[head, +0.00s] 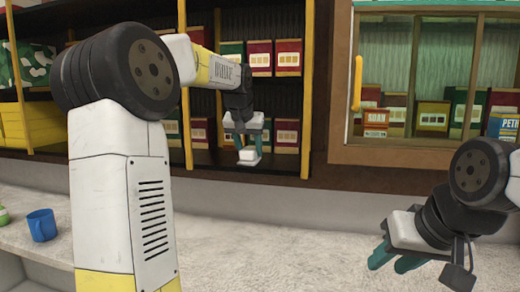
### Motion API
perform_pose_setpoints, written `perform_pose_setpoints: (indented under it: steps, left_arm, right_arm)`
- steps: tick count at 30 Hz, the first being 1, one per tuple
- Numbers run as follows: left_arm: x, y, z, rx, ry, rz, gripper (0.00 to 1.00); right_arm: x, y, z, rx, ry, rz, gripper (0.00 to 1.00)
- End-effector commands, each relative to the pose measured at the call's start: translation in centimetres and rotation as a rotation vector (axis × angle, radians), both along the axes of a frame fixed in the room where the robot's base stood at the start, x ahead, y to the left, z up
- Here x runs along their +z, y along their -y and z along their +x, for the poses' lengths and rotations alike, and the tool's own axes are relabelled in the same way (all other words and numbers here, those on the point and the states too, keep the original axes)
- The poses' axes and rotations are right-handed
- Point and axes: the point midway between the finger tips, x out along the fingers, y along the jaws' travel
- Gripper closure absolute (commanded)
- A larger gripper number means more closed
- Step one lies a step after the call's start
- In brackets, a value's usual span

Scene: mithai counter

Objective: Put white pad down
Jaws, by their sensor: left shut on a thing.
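My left gripper (247,148) reaches to the shelves at the back and points down. It is shut on a small white block-like thing, which looks like the white pad (249,156). The pad is in front of the dark shelf opening, above the pale counter. I cannot tell whether it touches anything below. My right gripper (393,260) is low at the right over the counter, with its teal fingers apart and nothing seen between them.
Red, green and yellow boxes (288,57) stand on the shelves (305,174) behind the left gripper. A glazed cabinet (400,157) with a yellow handle (357,83) is at the right. A blue mug (42,226) stands on the left. The middle of the counter (285,225) is clear.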

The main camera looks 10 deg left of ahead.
Motion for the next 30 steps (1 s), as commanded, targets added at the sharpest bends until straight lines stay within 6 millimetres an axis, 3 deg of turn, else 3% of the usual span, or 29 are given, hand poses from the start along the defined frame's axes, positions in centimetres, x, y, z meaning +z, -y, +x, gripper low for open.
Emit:
perform_pose_setpoints:
  steps: [2,3,6,17,30]
  left_arm:
    - [0.0,0.0,0.0,0.000,0.000,0.000,0.87]
    - [0.0,0.0,0.0,0.000,0.000,0.000,0.47]
    - [0.0,0.0,0.0,0.000,0.000,0.000,0.33]
    - [0.4,0.0,-0.2,0.000,0.001,0.000,0.33]
    - [7.4,-0.1,-4.7,0.000,0.004,0.000,0.33]
  right_arm:
    - [0.0,0.0,0.0,0.000,0.000,0.000,0.64]
    - [0.0,0.0,0.0,0.000,0.000,0.000,0.64]
    - [0.0,0.0,0.0,0.000,0.000,0.000,0.64]
    - [0.0,0.0,0.0,0.000,0.000,0.000,0.64]
    - [0.0,0.0,0.0,0.000,0.000,0.000,0.64]
